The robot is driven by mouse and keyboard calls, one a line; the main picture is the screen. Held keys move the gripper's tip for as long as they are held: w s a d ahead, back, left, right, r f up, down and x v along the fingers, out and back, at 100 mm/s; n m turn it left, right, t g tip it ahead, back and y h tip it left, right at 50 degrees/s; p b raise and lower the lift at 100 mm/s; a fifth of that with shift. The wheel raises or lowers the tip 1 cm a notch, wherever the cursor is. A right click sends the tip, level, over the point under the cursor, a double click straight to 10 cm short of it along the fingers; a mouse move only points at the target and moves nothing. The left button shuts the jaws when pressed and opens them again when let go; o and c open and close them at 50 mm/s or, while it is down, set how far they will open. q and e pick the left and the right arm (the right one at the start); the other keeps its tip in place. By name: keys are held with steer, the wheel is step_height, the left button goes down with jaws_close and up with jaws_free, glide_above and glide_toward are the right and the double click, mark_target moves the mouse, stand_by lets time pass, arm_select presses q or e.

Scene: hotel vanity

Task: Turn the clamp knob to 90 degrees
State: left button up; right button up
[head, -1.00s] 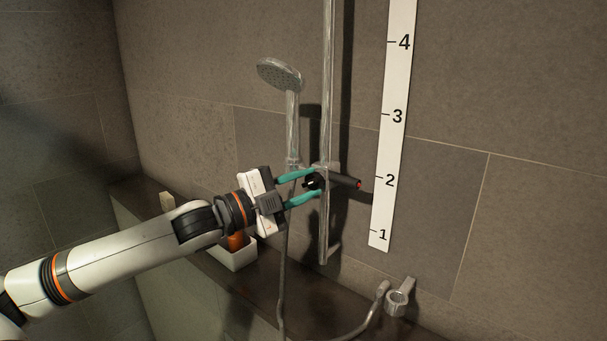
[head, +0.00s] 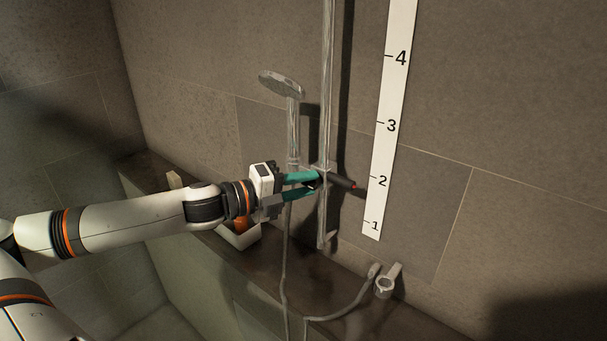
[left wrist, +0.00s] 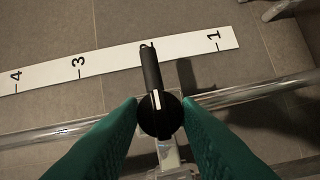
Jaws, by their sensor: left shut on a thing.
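The clamp knob (left wrist: 159,117) is a round black disc with a white line, seen between my fingertips in the left wrist view. In the head view it is mostly hidden by my left gripper (head: 318,187), whose teal fingers are shut on it from the left. A black pointer bar (head: 341,181) with a red tip sticks out to the right beside the 2 on the white scale strip; it also shows in the left wrist view (left wrist: 151,70). The clamp sits on the vertical chrome rail (head: 327,90). My right gripper is not in view.
A shower head (head: 282,83) hangs left of the rail, with its hose (head: 285,260) running down below. The white scale strip (head: 392,90) is on the tiled wall.

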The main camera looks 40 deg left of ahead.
arm_select(q)
steer(key=shift+w+a+r, duration=0.1)
steer(key=shift+a+r, duration=0.05)
steer(key=shift+r, duration=0.2)
steer(key=o, duration=0.9)
steer(key=shift+c, duration=0.2)
steer(key=shift+o, duration=0.5)
steer(key=shift+s+a+f, duration=0.1)
steer(key=shift+s+f, duration=0.05)
steer(key=shift+s, duration=0.05)
